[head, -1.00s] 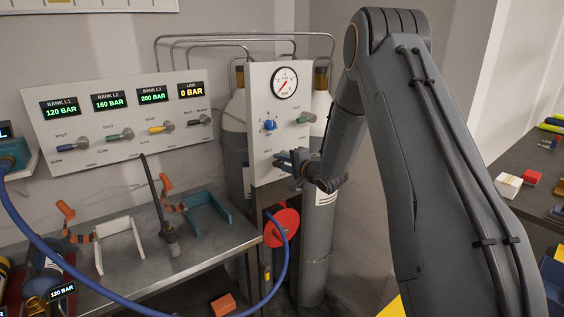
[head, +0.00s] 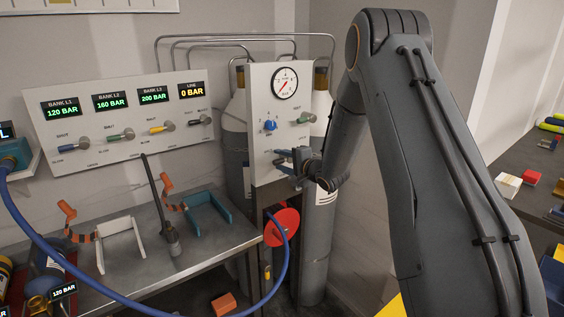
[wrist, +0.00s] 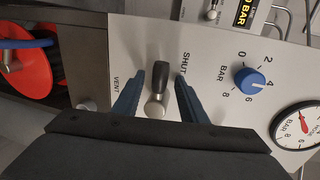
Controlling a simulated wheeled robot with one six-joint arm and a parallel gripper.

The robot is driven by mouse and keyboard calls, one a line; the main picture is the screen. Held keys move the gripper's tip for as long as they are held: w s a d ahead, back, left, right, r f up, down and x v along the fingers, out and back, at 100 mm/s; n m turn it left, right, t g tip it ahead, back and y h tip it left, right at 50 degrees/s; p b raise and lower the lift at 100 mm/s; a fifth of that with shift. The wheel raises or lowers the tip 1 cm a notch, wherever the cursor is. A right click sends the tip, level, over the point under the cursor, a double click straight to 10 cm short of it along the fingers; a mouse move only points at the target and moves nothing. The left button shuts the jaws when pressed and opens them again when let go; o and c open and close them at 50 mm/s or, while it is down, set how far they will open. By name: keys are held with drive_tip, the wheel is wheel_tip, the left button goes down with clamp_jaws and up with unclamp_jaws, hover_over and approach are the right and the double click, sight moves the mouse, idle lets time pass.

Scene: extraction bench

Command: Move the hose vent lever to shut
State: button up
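The hose vent lever (wrist: 159,74) has a dark handle on a silver hub and sits on the white panel (wrist: 215,105) in the wrist view. The VENT label is to its left and the SHUT label to its right in that view. The handle points up in the picture, between the two labels. My gripper (wrist: 160,80) has its two blue fingers either side of the lever, with a gap visible on both sides. In the head view my gripper (head: 284,160) is at the lower part of the panel and hides the lever.
A blue regulator knob (wrist: 250,80) and a round pressure gauge (wrist: 301,126) sit further along the panel. A red disc (head: 282,227) with the blue hose is below it. Gas cylinders (head: 318,240) stand behind. A bench with holders (head: 120,245) is on the left.

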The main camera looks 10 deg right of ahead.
drive_tip(key=b+v, duration=0.2)
drive_tip(key=v, duration=0.5)
drive_tip(key=shift+s, duration=0.4)
drive_tip(key=shift+d, duration=0.1)
drive_tip(key=s+a+f+n+g+h+b, duration=0.1)
drive_tip(key=s+f+n+g+h, duration=0.1)
drive_tip(key=s, duration=1)
drive_tip(key=s+a+f+n+g+h+b, duration=0.2)
drive_tip(key=s+f+n+g, duration=0.3)
drive_tip(key=s, duration=0.7)
drive_tip(key=s+a+f+n+g+h+b, duration=0.1)
drive_tip(key=s+n+g, duration=0.5)
drive_tip(key=s, duration=0.6)
wheel_tip(320, 180, down, 2)
drive_tip(key=shift+s+a+f+n+h+b, duration=0.3)
drive_tip(key=shift+s+a+h+b, duration=0.1)
drive_tip(key=shift+h, duration=0.2)
drive_tip(key=shift+c, duration=0.3)
